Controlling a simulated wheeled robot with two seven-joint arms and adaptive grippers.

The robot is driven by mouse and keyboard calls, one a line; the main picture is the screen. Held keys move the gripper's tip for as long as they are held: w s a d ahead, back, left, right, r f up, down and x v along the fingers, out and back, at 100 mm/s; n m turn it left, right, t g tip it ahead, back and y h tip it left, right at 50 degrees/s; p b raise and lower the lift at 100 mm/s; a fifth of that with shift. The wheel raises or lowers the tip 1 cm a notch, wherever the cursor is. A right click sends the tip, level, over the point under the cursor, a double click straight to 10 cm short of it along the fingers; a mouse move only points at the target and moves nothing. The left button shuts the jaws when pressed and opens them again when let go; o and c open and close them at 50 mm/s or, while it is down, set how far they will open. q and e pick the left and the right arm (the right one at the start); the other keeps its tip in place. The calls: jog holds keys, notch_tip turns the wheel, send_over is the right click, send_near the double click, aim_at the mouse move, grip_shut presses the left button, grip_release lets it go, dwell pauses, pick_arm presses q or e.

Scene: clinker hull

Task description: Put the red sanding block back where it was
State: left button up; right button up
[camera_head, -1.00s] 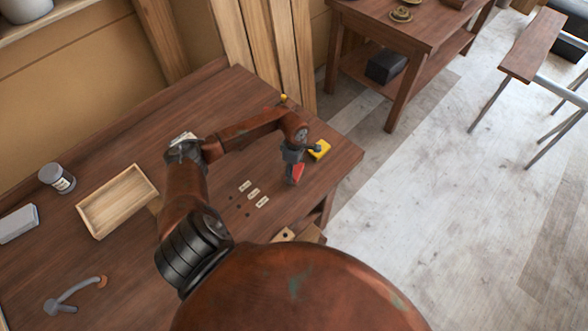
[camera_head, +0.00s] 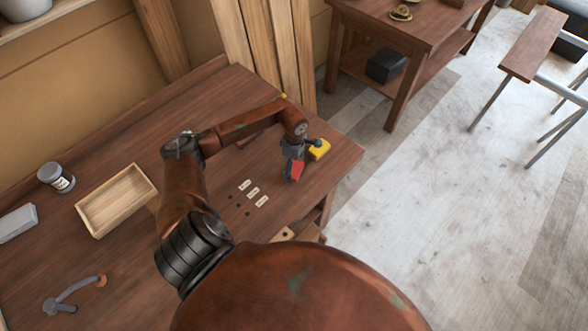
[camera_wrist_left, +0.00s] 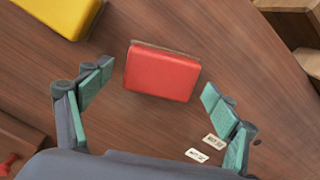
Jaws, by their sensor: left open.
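The red sanding block (camera_head: 294,172) lies on the wooden bench near its right end, and part of it is hidden by my left gripper (camera_head: 291,155). In the left wrist view the red block (camera_wrist_left: 162,73) lies between and beyond the fingertips, with a visible gap on each side. My left gripper (camera_wrist_left: 157,80) is open and empty above it. White labels (camera_head: 253,192) lie on the bench at the lower left of the block; two labels (camera_wrist_left: 209,148) show by the right finger in the wrist view. My right gripper is not in view.
A yellow block (camera_head: 320,149) sits close beside the gripper, also in the wrist view (camera_wrist_left: 62,14). A wooden tray (camera_head: 90,227), a jar (camera_head: 57,178) and a grey block (camera_head: 18,223) stand at the left. Boards (camera_head: 265,45) lean at the back.

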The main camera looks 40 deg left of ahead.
aim_at(294, 169)
pick_arm(q)
notch_tip(294, 169, up, 10)
jog(key=b, duration=0.2)
jog(key=shift+f, duration=0.15)
notch_tip(294, 169, down, 12)
jog(key=p, duration=0.2)
jog(key=shift+s+p, duration=0.1)
jog(key=shift+p, duration=0.3)
jog(key=shift+r+b, duration=0.3)
jog(key=shift+r, duration=0.7)
jog(key=shift+f, duration=0.1)
